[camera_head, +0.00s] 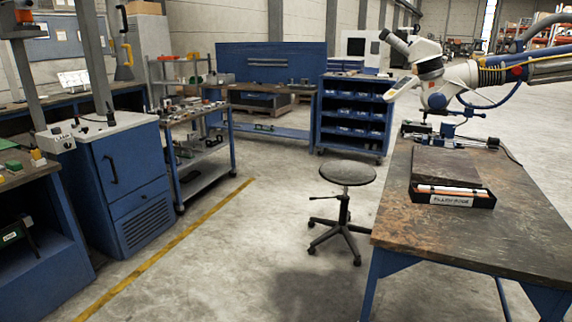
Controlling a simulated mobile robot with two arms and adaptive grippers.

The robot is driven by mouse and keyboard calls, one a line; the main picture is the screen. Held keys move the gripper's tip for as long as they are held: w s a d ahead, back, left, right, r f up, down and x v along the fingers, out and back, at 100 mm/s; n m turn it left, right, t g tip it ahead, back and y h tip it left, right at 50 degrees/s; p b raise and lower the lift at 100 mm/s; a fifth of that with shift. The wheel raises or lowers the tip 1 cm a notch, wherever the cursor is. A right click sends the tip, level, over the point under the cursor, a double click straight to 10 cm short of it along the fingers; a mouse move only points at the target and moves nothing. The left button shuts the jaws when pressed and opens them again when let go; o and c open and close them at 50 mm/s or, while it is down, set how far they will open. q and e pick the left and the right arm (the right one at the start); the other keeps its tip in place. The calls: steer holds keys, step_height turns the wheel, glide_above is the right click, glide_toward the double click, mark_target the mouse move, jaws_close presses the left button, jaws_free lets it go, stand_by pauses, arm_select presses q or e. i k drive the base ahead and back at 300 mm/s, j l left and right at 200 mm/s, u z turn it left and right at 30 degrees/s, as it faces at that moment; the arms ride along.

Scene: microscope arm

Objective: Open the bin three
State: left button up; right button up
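A blue rack (325,134) stands on the floor at the back, right of centre. It holds rows of small blue bins (354,112) on its shelves. The bins are small and far off, and I cannot read any number on them, so I cannot tell which is bin three or whether any is open. Neither of my grippers shows in the head view.
A black stool (347,174) stands before the rack. A worktable (480,245) at the right bears a black labelled tray (452,200), with a white microscope arm (430,68) above. A blue cabinet (120,185) and a cart (204,185) stand left.

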mark_target(346, 89)
steer(key=i+j+u, duration=0.3)
steer(key=i, duration=0.55)
steer(key=i+l+u, duration=0.1)
steer(key=i+u, duration=0.2)
steer(key=i, duration=0.5)
steer(key=i+j+z, duration=0.1)
steer(key=i+z, duration=0.2)
steer(key=i, duration=2.6)
steer(key=i+z, duration=0.15)
steer(key=i, duration=0.4)
steer(key=i+z, duration=0.15)
steer(key=i, duration=0.35)
steer(key=i+j+z, duration=0.1)
steer(key=i, duration=0.45)
steer(key=i+j+z, duration=0.15)
steer(key=i, duration=0.35)
steer(key=i+j+z, duration=0.15)
steer(key=i, duration=0.4)
steer(key=i+l+z, duration=0.1)
steer(key=i, duration=0.4)
steer(key=i+l+z, duration=0.15)
steer(key=i+l, duration=0.15)
steer(key=i, duration=0.2)
steer(key=i+l+z, duration=0.1)
steer(key=i, duration=0.45)
